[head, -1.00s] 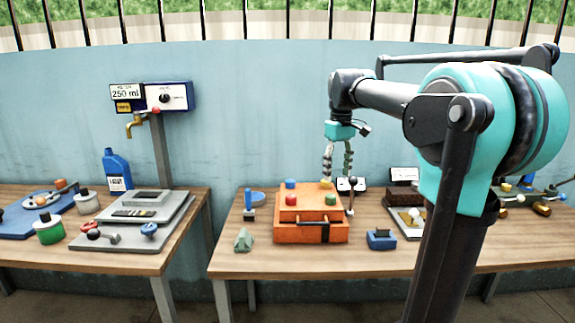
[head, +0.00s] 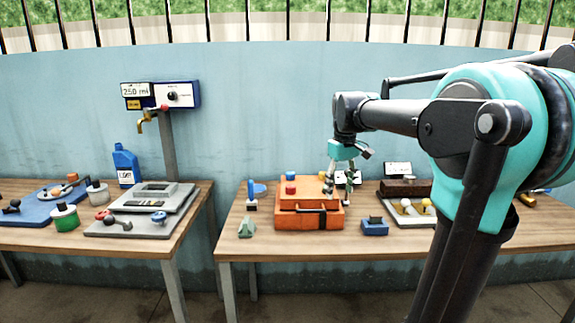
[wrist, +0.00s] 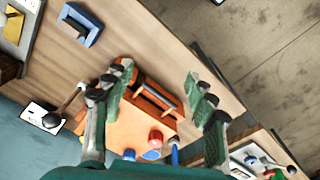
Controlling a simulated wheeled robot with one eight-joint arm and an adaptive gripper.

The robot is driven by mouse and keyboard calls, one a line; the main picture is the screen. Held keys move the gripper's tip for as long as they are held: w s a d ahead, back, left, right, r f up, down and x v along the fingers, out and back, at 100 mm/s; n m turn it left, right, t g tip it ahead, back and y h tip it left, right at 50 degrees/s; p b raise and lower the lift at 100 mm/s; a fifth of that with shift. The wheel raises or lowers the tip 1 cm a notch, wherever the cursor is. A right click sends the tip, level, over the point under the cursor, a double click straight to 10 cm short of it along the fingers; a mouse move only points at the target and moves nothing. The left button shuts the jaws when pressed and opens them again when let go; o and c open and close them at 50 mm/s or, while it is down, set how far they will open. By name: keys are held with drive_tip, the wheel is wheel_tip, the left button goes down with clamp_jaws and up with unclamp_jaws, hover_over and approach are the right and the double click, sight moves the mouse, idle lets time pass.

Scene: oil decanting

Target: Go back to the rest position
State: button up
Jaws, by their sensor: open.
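My gripper (head: 340,190) hangs fingers down at the right part of the orange box in the head view. Its two dark green fingers are spread, with nothing between them that I can see held. In the wrist view my gripper (wrist: 160,88) is open, with the orange box (wrist: 130,130) showing between and beyond the fingers. The box also shows in the head view (head: 305,218), standing on the right table with a dark front handle. Red and blue knobs are on its top; the fingers hide its right part. I cannot tell whether they touch anything.
The right table (head: 280,243) also holds a blue block (head: 374,227), a green wedge (head: 246,228) and a tray (head: 405,213) with pale balls. The left table (head: 120,247) holds a blue oil bottle (head: 126,166), a grey scale and a tap post. A gap separates the tables.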

drive_tip(key=s+d+f+m+t, duration=0.1)
drive_tip(key=s+f+m, duration=0.2)
drive_tip(key=s+f, duration=0.7)
drive_tip(key=s+d+f+m+t, duration=0.2)
drive_tip(key=s+f, duration=0.8)
drive_tip(key=f, duration=0.5)
drive_tip(key=shift+f+m+t, duration=0.3)
drive_tip(key=shift+f+m, duration=0.1)
drive_tip(key=shift+s, duration=0.1)
